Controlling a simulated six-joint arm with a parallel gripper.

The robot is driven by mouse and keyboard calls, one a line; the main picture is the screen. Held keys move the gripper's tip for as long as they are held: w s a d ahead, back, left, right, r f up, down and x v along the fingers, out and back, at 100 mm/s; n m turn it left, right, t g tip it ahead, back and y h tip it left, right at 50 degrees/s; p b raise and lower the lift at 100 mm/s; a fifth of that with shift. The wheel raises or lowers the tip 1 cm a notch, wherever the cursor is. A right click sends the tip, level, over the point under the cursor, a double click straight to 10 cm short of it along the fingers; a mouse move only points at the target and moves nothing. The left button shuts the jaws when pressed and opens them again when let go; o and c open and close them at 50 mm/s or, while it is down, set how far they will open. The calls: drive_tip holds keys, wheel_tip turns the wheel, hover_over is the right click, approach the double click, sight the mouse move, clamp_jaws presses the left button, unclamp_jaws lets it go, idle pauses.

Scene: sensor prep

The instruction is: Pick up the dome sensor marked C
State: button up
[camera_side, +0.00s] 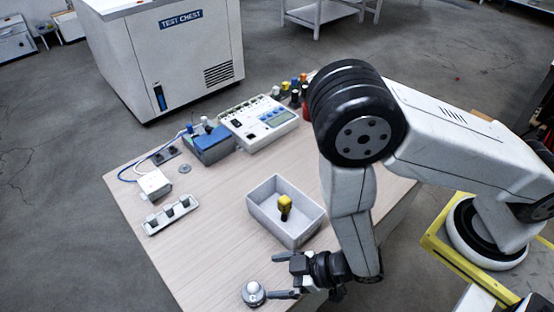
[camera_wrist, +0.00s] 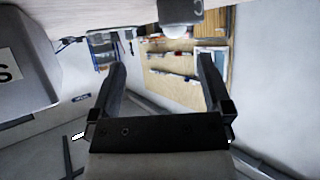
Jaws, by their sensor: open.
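The dome sensor (camera_side: 252,295) stands upright at the table's near edge, with a grey base and a white dome. In the wrist view it shows at the top (camera_wrist: 180,14), apparently upside down, with a dark C on its base. My gripper (camera_side: 273,276) is open and empty, its fingers pointing left in the side view. The lower fingertip ends close beside the sensor; I cannot tell whether they touch. In the wrist view my gripper (camera_wrist: 160,64) has its fingers wide apart, and the sensor lies above the gap between the tips, not clearly between them.
A grey bin (camera_side: 262,207) holding a yellow-and-black part (camera_side: 285,205) stands behind my gripper. A tray with several slots (camera_side: 172,216), a white box (camera_side: 154,184), a blue box (camera_side: 212,148) and a tester (camera_side: 260,122) stand farther back. The table (camera_side: 200,255) left of the bin is clear.

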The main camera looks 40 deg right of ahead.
sight(257, 292)
drive_tip(key=shift+s+a+f+n+y, duration=0.1)
drive_tip(key=shift+s+f+n+y, duration=0.15)
drive_tip(key=shift+s, duration=0.35)
drive_tip(key=shift+s+a+f+n+y, duration=0.15)
drive_tip(key=shift+s+f, duration=0.2)
drive_tip(key=shift+s, duration=0.25)
drive_tip(key=shift+x, duration=1.25)
drive_tip(key=shift+x, duration=2.6)
